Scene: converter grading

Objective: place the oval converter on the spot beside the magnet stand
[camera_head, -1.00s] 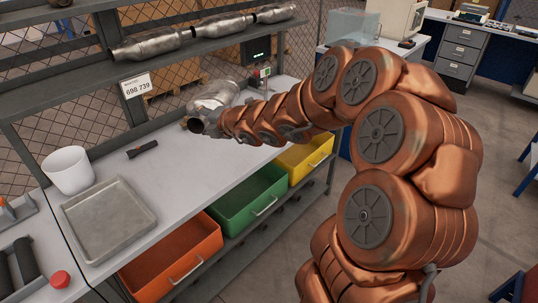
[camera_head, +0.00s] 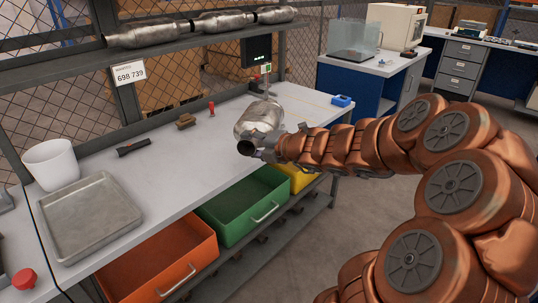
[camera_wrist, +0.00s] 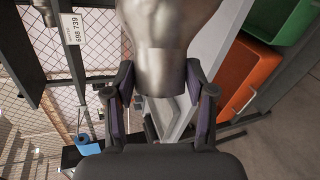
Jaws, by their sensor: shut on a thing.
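The oval converter (camera_head: 259,118) is a shiny metal can with a dark open pipe end, held above the right part of the grey workbench. My gripper (camera_head: 270,150) is shut on its pipe end. In the wrist view the two dark fingers of my gripper (camera_wrist: 163,92) press on either side of the converter's neck (camera_wrist: 163,70); its body runs out of the top of the picture. A small stand with a green-and-white head (camera_head: 266,70) shows behind the converter, its lower part hidden; I cannot tell if it is the magnet stand. Faint yellow marking lies on the bench's right end.
Several converters (camera_head: 222,22) lie on the shelf above. A red-handled tool (camera_head: 212,108), a brown block (camera_head: 186,121), a black torch (camera_head: 134,148) and a blue item (camera_head: 341,100) are on the bench. A tray (camera_head: 135,216) and white bin (camera_head: 50,165) stand left. Open drawers jut below.

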